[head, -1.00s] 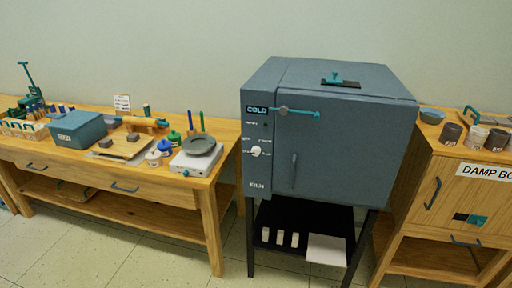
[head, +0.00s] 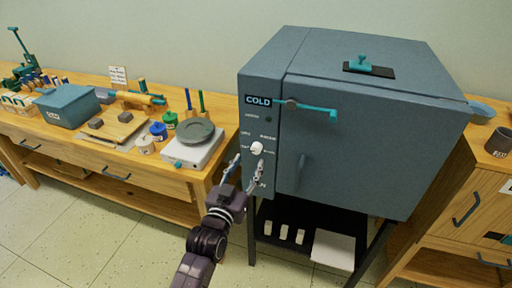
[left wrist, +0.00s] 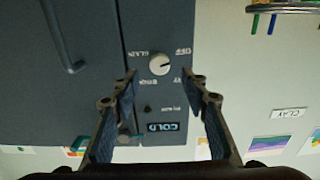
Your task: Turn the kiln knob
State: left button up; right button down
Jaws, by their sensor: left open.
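The kiln (head: 355,140) is a blue-grey box on a dark stand, with its door shut and a "COLD" display. Its white round knob (head: 256,148) sits on the narrow front panel. In the left wrist view, upside down, the knob (left wrist: 160,64) shows a dark pointer line toward the right, with printed labels around it. My left gripper (head: 246,170) is open in front of the panel, just below the knob in the head view. In the left wrist view its fingers (left wrist: 160,84) are spread, with the knob just beyond the gap between the tips. My right gripper is out of view.
A teal door latch (head: 318,109) and a door handle (head: 301,172) are right of the panel. A wooden bench (head: 195,178) with a scale (head: 193,148) and jars stands to the left. A wooden cabinet (head: 440,240) stands close on the right.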

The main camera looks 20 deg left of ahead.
aim_at(255, 151)
pick_arm(q)
jog(key=w, duration=0.6)
jog(key=shift+w+d+p, duration=0.1)
jog(key=shift+w+p, duration=0.1)
jog(key=shift+p, duration=0.15)
grip_shut()
